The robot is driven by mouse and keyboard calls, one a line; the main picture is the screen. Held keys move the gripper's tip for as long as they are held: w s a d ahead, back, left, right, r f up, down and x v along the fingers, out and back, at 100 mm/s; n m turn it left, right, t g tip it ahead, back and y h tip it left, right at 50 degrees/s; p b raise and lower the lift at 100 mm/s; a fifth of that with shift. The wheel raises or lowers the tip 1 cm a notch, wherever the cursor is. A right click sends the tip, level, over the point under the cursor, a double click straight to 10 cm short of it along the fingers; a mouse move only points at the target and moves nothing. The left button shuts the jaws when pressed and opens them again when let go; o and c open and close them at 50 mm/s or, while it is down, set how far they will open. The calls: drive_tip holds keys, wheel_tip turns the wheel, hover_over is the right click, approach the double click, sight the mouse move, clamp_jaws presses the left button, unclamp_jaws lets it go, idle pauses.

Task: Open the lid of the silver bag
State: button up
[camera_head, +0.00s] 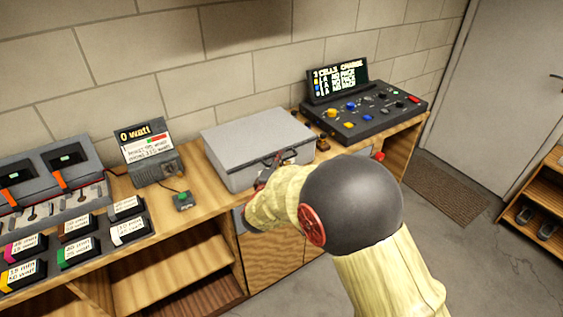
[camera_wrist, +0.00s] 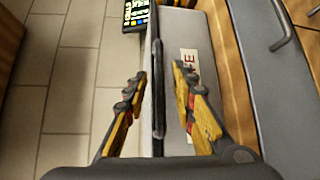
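The silver bag (camera_head: 250,135) is a grey, box-like case with its lid down, standing on the wooden workbench against the wall. A dark handle (camera_head: 280,160) runs along its front upper edge. In the head view my arm hides most of the gripper and the bag's lower right front.
A black charger panel (camera_head: 365,115) stands right of the bag. A watt meter (camera_head: 150,150) and a small green-topped box (camera_head: 183,201) stand left. Battery packs (camera_head: 78,250) lie farther left. Open shelves and cabinet fronts are below the workbench (camera_head: 215,200). The floor at right is mostly clear.

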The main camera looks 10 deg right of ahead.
drive_tip(key=shift+c, duration=1.2)
drive_tip(key=c, duration=0.4)
